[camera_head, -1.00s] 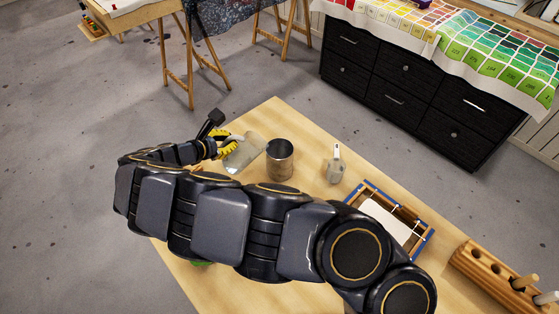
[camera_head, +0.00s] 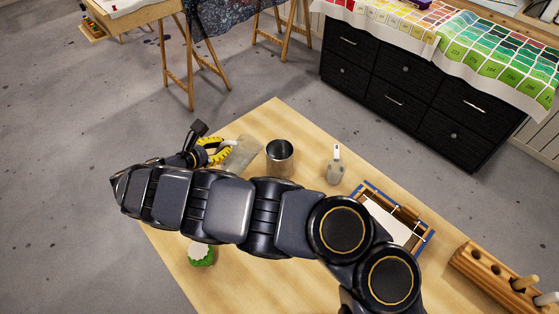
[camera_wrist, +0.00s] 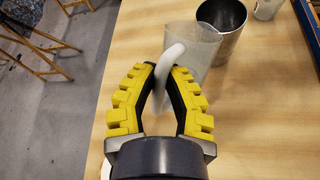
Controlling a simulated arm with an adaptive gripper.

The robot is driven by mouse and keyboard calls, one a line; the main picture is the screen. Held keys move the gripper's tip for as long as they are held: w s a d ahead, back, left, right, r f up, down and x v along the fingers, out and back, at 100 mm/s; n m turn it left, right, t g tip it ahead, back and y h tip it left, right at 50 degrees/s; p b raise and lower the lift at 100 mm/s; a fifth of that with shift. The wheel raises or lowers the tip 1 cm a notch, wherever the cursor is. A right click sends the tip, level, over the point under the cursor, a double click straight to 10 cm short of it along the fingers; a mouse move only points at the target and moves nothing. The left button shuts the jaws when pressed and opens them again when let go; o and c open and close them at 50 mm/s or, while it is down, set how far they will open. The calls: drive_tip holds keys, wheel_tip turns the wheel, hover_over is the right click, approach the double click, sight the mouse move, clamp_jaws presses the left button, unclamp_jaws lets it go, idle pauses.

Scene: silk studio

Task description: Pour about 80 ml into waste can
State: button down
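My gripper (camera_wrist: 163,75) is shut on the white handle of a clear pitcher (camera_wrist: 190,45). In the head view the pitcher (camera_head: 240,152) is tilted, its mouth end toward a grey metal can (camera_head: 280,158), which stands upright on the table. The can also shows in the wrist view (camera_wrist: 232,22), beyond the pitcher. The pitcher and can overlap in the wrist view; I cannot tell whether they touch. No stream of liquid shows, and the liquid level in the pitcher is unclear. My arm covers part of the gripper (camera_head: 214,150) in the head view.
A small jug with a pale handle (camera_head: 335,170) stands right of the can. A blue-edged frame (camera_head: 428,240) and a wooden rack (camera_head: 480,265) lie farther right. A green-and-white round thing (camera_head: 201,256) is near the front left. Table (camera_head: 320,270) front is bare.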

drive_tip(key=shift+s+a+f+n+t+h+b, duration=0.3)
drive_tip(key=shift+a+f+n+t+h+b, duration=0.45)
drive_tip(key=shift+a+f, duration=0.25)
drive_tip(key=shift+s+a+f+n+t+h+b, duration=0.35)
drive_tip(key=shift+a+f+n+t+h+b, duration=0.15)
drive_tip(key=shift+a+f+b, duration=0.4)
drive_tip(key=shift+s+a+f+n+t+h+b, duration=0.3)
drive_tip(key=shift+a+f+n+t+h+b, duration=0.35)
drive_tip(key=shift+a+f, duration=0.35)
